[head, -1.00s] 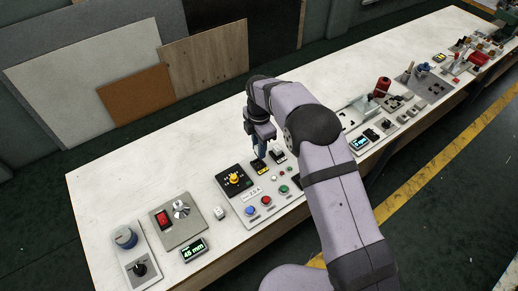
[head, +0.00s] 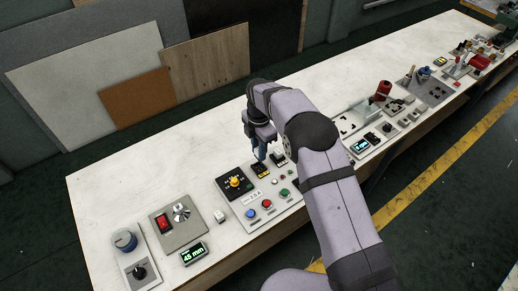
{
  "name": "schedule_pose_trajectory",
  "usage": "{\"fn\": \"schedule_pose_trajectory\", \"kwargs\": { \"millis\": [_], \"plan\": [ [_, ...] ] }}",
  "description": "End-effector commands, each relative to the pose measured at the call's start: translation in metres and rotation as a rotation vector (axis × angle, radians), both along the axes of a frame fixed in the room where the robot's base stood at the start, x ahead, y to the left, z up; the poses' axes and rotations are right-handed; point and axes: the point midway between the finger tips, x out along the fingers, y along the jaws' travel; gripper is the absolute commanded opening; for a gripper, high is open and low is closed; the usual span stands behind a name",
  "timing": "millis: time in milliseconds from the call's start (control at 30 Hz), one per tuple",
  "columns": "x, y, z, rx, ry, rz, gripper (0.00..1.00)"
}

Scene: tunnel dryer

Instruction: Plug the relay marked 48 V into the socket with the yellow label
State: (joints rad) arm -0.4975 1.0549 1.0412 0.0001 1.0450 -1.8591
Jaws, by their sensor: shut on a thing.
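My gripper (head: 259,151) points down over the control panel (head: 240,209) near the middle of the bench. It is shut on a small bluish-dark piece, seemingly a relay. The piece is mostly hidden by the fingers and its marking cannot be read. A dark socket with a yellow label (head: 262,170) lies just below the fingertips. Whether the held piece touches it cannot be told. A second dark block (head: 278,158), with a pale label, stands just right of the gripper.
A black plate with a yellow rotary knob (head: 235,181) is left of the socket. Blue, red and green buttons (head: 267,203) are in front. A red rocker switch (head: 163,221) and a 45 mm display (head: 194,253) stand further left.

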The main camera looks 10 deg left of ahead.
Motion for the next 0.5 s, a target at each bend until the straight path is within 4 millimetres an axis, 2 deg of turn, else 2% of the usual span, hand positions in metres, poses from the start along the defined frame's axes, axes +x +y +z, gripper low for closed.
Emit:
{"fn": "schedule_pose_trajectory", "kwargs": {
  "millis": [500],
  "plan": [
    [0.0,0.0,-0.041,0.0,0.0,0.0,0.01]
  ]
}}
